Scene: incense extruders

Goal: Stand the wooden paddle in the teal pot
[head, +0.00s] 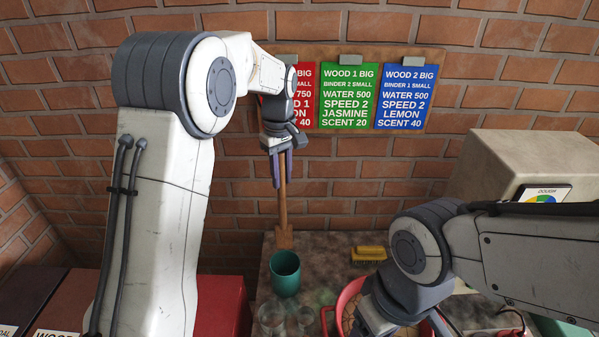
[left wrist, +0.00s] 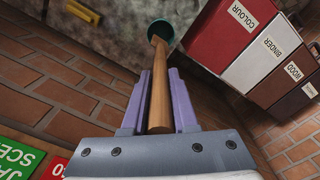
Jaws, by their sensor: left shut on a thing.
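My left gripper (head: 281,170) is shut on the handle of the wooden paddle (head: 283,205), which hangs upright with its wider end down. The teal pot (head: 285,279) stands open on the table. In the head view the paddle's lower end shows just above and behind the pot's rim, apart from its opening. In the left wrist view the paddle (left wrist: 169,90) runs out from between the purple fingers (left wrist: 162,95), and its far end overlaps the teal pot (left wrist: 162,27). Of my right gripper (head: 374,314) only the body shows; its fingers are hidden.
Clear glasses (head: 272,316) stand in front of the pot. A red round-rimmed container (head: 349,296) and a yellow brush-like item (head: 369,254) lie to the right. A brick wall is behind.

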